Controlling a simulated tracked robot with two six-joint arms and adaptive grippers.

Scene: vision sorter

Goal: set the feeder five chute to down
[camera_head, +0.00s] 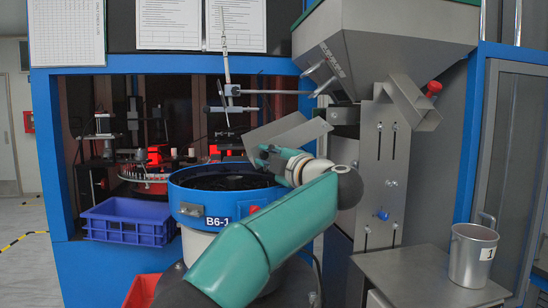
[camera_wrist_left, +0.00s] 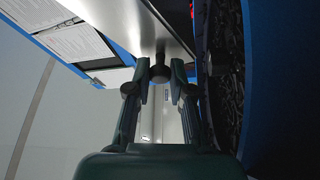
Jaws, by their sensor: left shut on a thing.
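A grey metal chute (camera_head: 287,133) hangs tilted above the blue feeder bowl (camera_head: 188,205), which is marked B6-1. No feeder-five label is readable. My left gripper (camera_head: 268,156) is at the chute's lower edge, above the bowl's rim. In the left wrist view the chute's metal plate (camera_wrist_left: 150,25) reaches down toward my left gripper (camera_wrist_left: 160,88). Its fingers are shut on a dark round knob (camera_wrist_left: 160,72) below the plate. The bowl's dark contents (camera_wrist_left: 228,75) lie close on the right there. My right gripper is not in view.
A large hopper (camera_head: 390,45) stands above, with a second metal chute (camera_head: 408,103) and a red knob (camera_head: 433,88) at right. A blue crate (camera_head: 130,222) is left of the bowl.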

